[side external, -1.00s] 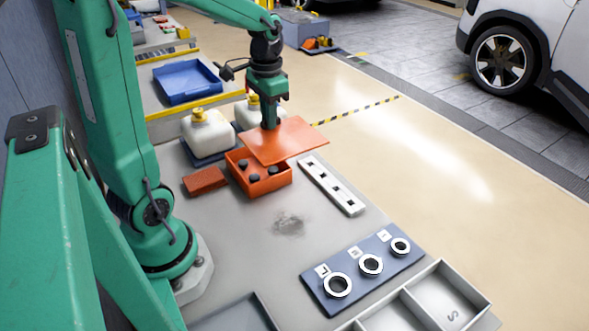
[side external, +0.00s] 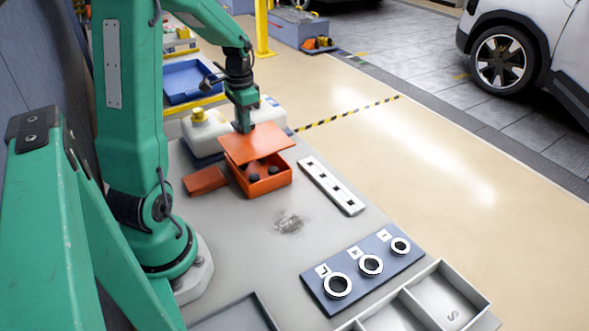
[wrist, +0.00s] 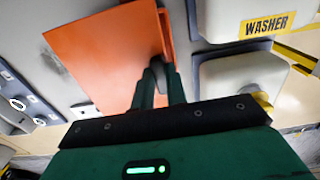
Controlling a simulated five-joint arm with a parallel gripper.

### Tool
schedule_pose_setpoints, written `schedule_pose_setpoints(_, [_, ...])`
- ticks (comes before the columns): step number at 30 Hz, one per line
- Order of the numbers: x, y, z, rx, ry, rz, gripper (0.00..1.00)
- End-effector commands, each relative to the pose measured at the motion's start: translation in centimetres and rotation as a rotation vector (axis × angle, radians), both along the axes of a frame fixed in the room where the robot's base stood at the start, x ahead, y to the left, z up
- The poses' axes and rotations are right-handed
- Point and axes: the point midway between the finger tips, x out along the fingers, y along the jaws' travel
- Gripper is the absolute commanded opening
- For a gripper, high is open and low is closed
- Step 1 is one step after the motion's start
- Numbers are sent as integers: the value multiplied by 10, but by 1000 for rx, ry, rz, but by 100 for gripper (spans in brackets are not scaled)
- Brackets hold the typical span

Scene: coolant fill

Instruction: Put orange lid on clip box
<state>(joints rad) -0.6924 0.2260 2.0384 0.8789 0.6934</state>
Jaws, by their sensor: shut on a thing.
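My gripper (side external: 243,127) is shut on the orange lid (side external: 258,144), a flat plate held from above. The lid is over the far part of the orange clip box (side external: 268,187). The box's near part is uncovered, with dark clips inside. I cannot tell whether lid and box touch. In the wrist view the lid (wrist: 105,55) spreads left of my gripper's fingers (wrist: 160,72) and hides most of what is beneath.
A red-orange block (side external: 205,181) lies left of the box. White jugs (side external: 205,132) stand close behind. A white slotted strip (side external: 332,185) lies to the right. A blue panel with rings (side external: 362,268) and a grey divided tray (side external: 430,300) are in front.

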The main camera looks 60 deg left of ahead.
Motion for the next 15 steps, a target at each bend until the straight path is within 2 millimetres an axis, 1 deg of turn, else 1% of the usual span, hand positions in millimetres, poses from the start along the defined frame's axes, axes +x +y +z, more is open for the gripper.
schedule_pose_setpoints(5, [0, 0, -3, 0, 0, 0, 0])
schedule_pose_setpoints(8, [0, 0, -10, -2, 2, 0, 0])
schedule_pose_setpoints(15, [0, 0, -36, -1, 1, 0, 0])
